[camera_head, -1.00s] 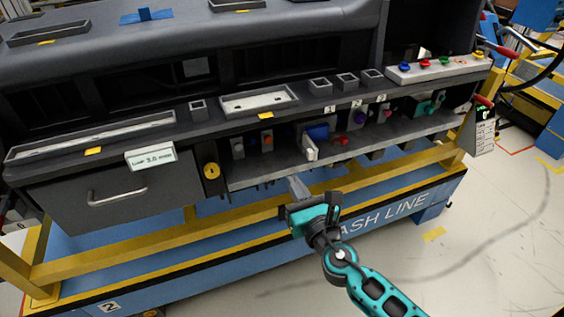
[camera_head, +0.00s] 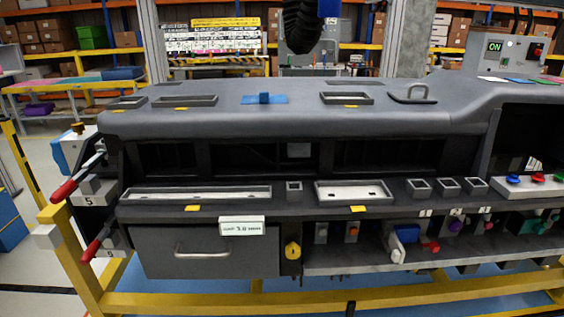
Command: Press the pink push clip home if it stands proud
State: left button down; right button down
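The dashboard module (camera_head: 290,123) stands across the view on a yellow and blue frame. Along its lower shelf sits a row of small coloured parts. A small pinkish part (camera_head: 488,226), perhaps the pink push clip, shows right of a purple knob (camera_head: 455,226). It is too small to tell whether it stands proud or sits flush. Neither of my grippers is in view.
A blue block (camera_head: 407,233) with a pale end and a red part (camera_head: 431,247) sit on the shelf. A closed drawer (camera_head: 206,251) is at left. Red-handled clamps (camera_head: 64,190) stick out at the left end. Blue, red and green knobs (camera_head: 537,179) are at far right.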

aim_at(488, 224)
jog(key=z, duration=1.35)
